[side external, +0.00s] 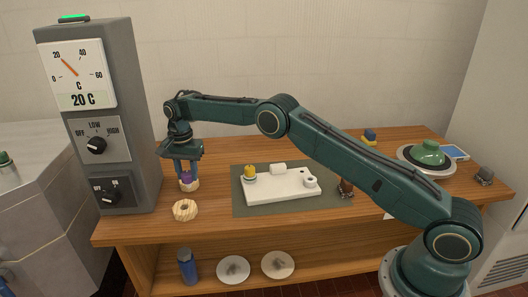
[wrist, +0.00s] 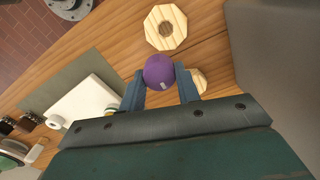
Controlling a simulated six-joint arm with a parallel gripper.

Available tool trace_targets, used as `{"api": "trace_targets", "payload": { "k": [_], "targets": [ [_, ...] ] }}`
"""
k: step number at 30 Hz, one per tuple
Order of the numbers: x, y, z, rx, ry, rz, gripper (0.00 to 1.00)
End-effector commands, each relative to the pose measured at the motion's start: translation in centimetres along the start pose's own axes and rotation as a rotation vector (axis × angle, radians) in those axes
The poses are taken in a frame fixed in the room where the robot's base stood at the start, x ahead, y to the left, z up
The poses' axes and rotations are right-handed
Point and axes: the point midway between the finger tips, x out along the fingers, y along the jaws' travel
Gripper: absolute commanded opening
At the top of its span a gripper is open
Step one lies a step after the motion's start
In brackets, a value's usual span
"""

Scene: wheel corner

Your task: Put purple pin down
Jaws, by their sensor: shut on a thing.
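The purple pin (wrist: 158,71) has a round purple head and sits between my gripper's fingers (wrist: 160,88) in the wrist view. My gripper is shut on it. In the side view my gripper (side external: 187,178) points down at the left of the bench, with the purple pin (side external: 185,175) low between its fingers. A pale wooden holder (side external: 189,186) is right below the pin, and part of it shows in the wrist view (wrist: 199,80). I cannot tell whether the pin is in that holder or just above it.
An octagonal wooden holder with an empty hole (side external: 184,210) stands nearer the front edge. A white plate (side external: 285,188) with a yellow-topped part (side external: 250,172) lies on a grey mat (side external: 240,203). A tall grey control cabinet (side external: 140,150) stands close at the left.

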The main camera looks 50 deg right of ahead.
Motion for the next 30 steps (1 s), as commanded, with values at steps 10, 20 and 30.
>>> {"api": "trace_targets", "payload": {
  "k": [10, 20, 30],
  "targets": [
    [0.2, -1.8, 2.4, 0.002, 0.0, 0.0, 0.0],
    [2.5, -1.7, 2.4, 0.001, -0.001, 0.003, 0.0],
    [4.2, -1.7, 2.4, 0.001, 0.0, 0.0, 0.0]
  ]
}}
